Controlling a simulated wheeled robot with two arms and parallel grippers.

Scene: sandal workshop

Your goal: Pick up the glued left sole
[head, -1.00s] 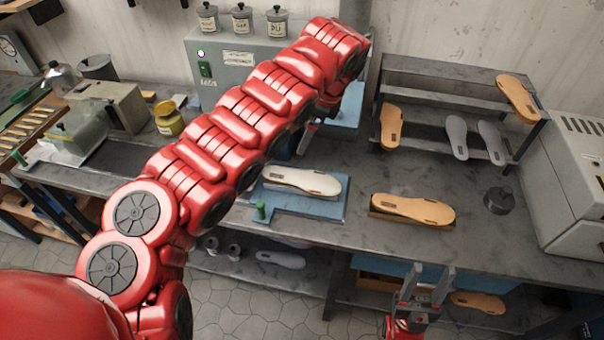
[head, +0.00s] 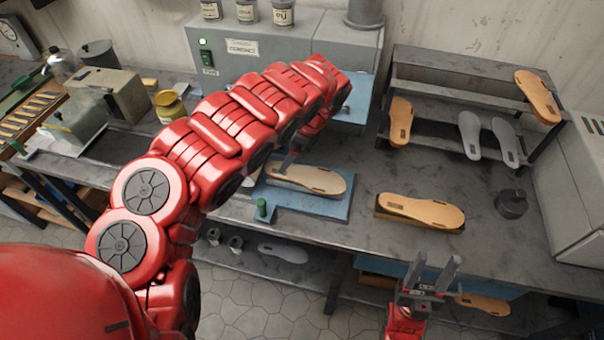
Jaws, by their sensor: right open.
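A light tan sole (head: 318,180) lies on a blue plate (head: 325,208) on the bench, below my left arm. My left gripper (head: 289,162) points down at this sole's left end; it is mostly hidden behind its own arm, so I cannot tell its jaws or whether it touches. A second, more orange sole (head: 425,211) lies on a dark-edged block to the right. The frames do not mark which sole is the left one. My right gripper (head: 428,277) is open and empty, in front of the bench's front edge.
A rack (head: 450,85) at the back right holds tan and grey soles. A dark round weight (head: 511,203) stands on the bench near a grey machine (head: 572,190). A green-knobbed peg (head: 262,209) stands at the blue plate's front left. A yellow jar (head: 170,107) stands left.

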